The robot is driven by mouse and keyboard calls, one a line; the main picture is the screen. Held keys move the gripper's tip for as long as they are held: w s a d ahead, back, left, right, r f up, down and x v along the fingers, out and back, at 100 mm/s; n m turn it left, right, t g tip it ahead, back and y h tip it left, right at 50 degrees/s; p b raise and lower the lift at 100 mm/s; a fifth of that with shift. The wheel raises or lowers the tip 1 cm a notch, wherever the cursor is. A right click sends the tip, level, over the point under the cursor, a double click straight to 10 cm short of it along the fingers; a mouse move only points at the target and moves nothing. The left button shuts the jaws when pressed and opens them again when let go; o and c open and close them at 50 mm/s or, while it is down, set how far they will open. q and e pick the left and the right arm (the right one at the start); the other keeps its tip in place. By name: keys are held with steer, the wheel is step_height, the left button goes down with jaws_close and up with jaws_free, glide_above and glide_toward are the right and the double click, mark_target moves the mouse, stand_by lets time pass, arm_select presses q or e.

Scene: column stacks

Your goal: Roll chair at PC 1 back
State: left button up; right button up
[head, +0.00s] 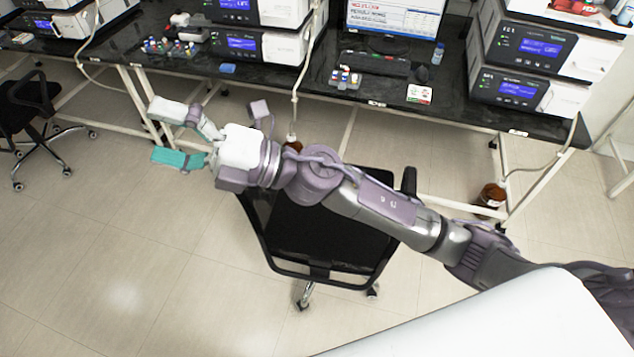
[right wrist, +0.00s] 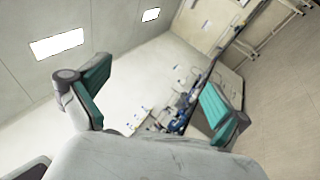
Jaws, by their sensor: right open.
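A black office chair (head: 325,238) stands in front of the bench, below the monitor (head: 393,15), in the head view. My right arm crosses over it and hides part of it. Its frame edge and two casters show at the near side, and an armrest (head: 408,181) shows at the right. My right gripper (head: 172,135) is open and empty, to the left of the chair and apart from it, over the floor. Its teal-padded fingers are spread in the right wrist view (right wrist: 158,105), with nothing between them. My left gripper is not in view.
The black bench (head: 440,104) runs across the back with instruments, a keyboard (head: 373,64) and small items. A second black chair (head: 27,108) stands at the far left. A brown bottle (head: 491,196) stands under the bench. The floor at the lower left is clear.

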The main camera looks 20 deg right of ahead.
step_height(320, 180, down, 13)
steer(key=s+n+g+h, duration=0.2)
steer(key=n+g+h, duration=0.75)
steer(key=n, duration=0.35)
steer(key=w+d+f+t+h, duration=0.1)
steer(key=w+d+h, duration=0.25)
steer(key=d, duration=0.45)
steer(key=w+d+f+t+h, duration=0.1)
steer(key=w+d+h, duration=0.2)
steer(key=d+h, duration=0.3)
steer(key=w+d+f+t+h, duration=0.1)
steer(key=w+d+f+h, duration=0.15)
steer(key=d, duration=0.65)
steer(key=shift+h, duration=0.25)
steer(key=f+b, duration=0.1)
steer(key=f, duration=0.1)
steer(key=f+b, duration=0.1)
steer(key=f, duration=0.1)
steer(key=f+b, duration=0.1)
steer(key=f, duration=0.1)
steer(key=shift+w+a, duration=0.1)
steer(key=shift+w, duration=0.15)
step_height(320, 180, down, 6)
steer(key=b, duration=0.6)
steer(key=shift+f, duration=0.1)
